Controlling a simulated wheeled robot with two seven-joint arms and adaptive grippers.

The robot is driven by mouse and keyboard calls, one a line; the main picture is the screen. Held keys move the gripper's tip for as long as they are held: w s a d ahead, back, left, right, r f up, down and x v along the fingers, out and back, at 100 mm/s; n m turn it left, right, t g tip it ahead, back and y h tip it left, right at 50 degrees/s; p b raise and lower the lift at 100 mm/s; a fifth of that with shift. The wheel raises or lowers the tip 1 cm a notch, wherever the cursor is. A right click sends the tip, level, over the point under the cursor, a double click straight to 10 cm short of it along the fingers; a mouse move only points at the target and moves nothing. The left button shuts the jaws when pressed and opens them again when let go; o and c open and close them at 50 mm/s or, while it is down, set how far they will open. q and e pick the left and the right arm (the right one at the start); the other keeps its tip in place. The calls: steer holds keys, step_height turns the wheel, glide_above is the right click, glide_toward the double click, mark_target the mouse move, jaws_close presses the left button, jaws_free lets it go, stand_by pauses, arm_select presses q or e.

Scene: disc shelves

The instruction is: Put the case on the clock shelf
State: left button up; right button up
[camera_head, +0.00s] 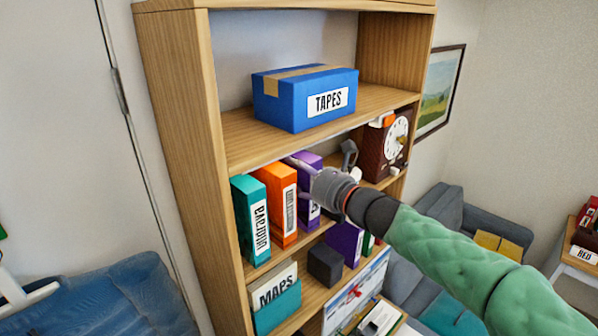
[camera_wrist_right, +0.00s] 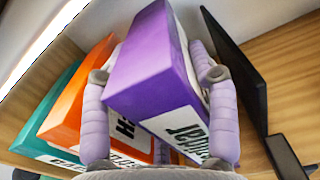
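A purple case (camera_head: 310,163) with a white label stands on the clock shelf (camera_head: 262,270), to the right of an orange case (camera_head: 278,196). My right gripper (camera_head: 320,182) reaches in from the right and covers part of it. In the right wrist view, the fingers (camera_wrist_right: 157,75) lie on both sides of the purple case (camera_wrist_right: 150,60), closed on it. Whether its bottom touches the shelf board is hidden. The brown clock (camera_head: 375,150) with a white dial stands at the right end of this shelf. My left gripper is not in view.
A teal case (camera_head: 250,215) stands left of the orange one. A blue TAPES box (camera_head: 290,105) is on the shelf above. A dark upright plate (camera_wrist_right: 238,75) is close right of the gripper. The lower shelf holds a dark box (camera_head: 325,265) and another purple case (camera_head: 345,240).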

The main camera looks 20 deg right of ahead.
steer(key=shift+o, duration=1.4)
steer(key=shift+s, duration=0.1)
steer(key=shift+r, duration=0.1)
steer(key=shift+r, duration=0.1)
steer(key=b+v, duration=0.1)
steer(key=v, duration=1.1)
steer(key=shift+b, duration=0.4)
